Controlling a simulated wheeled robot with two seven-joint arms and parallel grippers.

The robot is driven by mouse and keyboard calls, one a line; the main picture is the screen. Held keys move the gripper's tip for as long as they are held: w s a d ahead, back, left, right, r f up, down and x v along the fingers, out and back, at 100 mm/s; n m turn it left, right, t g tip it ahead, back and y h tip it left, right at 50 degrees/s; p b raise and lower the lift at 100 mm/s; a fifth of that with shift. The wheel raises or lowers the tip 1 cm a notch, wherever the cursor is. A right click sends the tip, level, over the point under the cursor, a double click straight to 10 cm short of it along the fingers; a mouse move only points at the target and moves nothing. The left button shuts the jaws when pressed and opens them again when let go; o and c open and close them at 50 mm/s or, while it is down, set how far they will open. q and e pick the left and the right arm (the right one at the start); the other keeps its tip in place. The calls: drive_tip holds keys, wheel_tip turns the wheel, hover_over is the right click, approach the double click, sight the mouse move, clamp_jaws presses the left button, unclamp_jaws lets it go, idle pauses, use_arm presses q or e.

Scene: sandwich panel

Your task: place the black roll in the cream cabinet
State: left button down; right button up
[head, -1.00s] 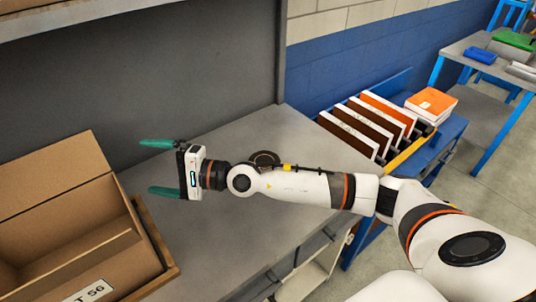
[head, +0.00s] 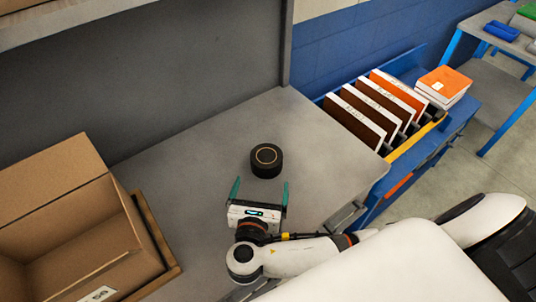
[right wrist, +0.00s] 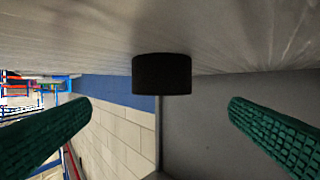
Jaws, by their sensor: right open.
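The black roll (head: 266,160) stands on the grey worktop (head: 215,150), near its middle. It also shows in the right wrist view (right wrist: 162,74), between and beyond the two green fingers. My right gripper (head: 260,188) is open and empty, just on the near side of the roll, with its fingers pointing toward it. The fingers do not touch the roll. I cannot make out a cream cabinet in these frames. My left gripper is not in view.
An open cardboard box (head: 70,235) sits on a wooden tray (head: 150,235) at the left. A blue rack (head: 408,152) with several brown and orange binders stands to the right. The worktop around the roll is clear.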

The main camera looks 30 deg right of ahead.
sight(267, 155)
drive_tip(key=p+x, duration=0.1)
drive_tip(key=x, duration=0.5)
drive_tip(key=shift+w+d+r, duration=0.1)
drive_tip(key=shift+d, duration=0.05)
drive_tip(key=p+x, duration=0.1)
drive_tip(key=x, duration=0.3)
drive_tip(key=shift+w+r+p, duration=0.15)
drive_tip(key=shift+w+p, duration=0.2)
drive_tip(key=shift+w, duration=0.15)
drive_tip(key=shift+w+d, duration=0.25)
drive_tip(key=shift+d, duration=0.05)
drive_tip(key=shift+c, duration=0.2)
drive_tip(key=c, duration=1)
